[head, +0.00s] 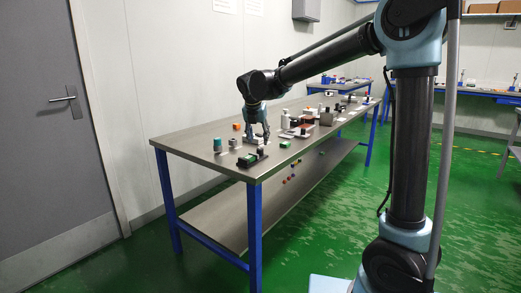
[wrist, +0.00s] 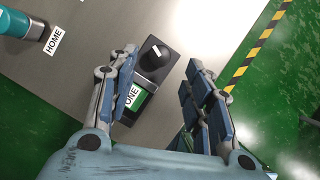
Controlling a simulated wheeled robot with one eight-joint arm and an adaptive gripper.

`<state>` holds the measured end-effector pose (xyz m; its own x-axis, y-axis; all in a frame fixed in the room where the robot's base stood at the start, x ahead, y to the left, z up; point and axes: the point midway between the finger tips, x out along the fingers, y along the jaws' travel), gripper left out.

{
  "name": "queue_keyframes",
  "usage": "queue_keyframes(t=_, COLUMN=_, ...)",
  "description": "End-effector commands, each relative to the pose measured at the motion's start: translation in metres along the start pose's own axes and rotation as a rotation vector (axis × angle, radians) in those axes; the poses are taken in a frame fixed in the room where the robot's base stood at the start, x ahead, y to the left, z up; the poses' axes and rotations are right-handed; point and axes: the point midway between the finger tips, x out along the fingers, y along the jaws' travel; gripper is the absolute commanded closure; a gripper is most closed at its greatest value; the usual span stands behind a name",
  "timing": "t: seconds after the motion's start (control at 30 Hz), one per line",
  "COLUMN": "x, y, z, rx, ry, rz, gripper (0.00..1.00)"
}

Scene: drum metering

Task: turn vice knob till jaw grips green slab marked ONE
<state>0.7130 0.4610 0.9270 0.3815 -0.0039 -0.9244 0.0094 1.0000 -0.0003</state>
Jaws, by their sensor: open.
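The vice is a dark block with a round black knob (wrist: 155,54) on top, near the table's front edge. The green slab (wrist: 135,98) with a white label reading ONE lies beside the knob, partly hidden by my left finger. In the head view the slab (head: 248,158) and the knob (head: 261,150) are small. My gripper (wrist: 161,60) is open, with its fingers on either side of the knob in the picture. I see no clear contact with it. In the head view my gripper (head: 257,138) is above the vice. The gap between jaw and slab cannot be made out.
A teal cylinder (wrist: 18,22) stands to the left by a HOME label (wrist: 54,40). In the head view a grey cylinder (head: 233,143), an orange block (head: 237,126) and another green block (head: 285,144) are nearby. Several items crowd the table's far end. The table edge is close.

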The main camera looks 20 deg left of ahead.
Motion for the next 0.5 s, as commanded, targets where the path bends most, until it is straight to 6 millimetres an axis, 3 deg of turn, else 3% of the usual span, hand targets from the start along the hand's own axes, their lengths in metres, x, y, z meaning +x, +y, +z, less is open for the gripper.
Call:
queue_keyframes(t=0.23, x=0.041, y=0.000, z=0.000, rx=0.001, ry=-0.001, rz=0.000, gripper=0.54)
queue_keyframes(t=0.5, x=0.061, y=0.000, z=0.001, rx=0.001, ry=-0.001, rz=0.000, gripper=0.54)
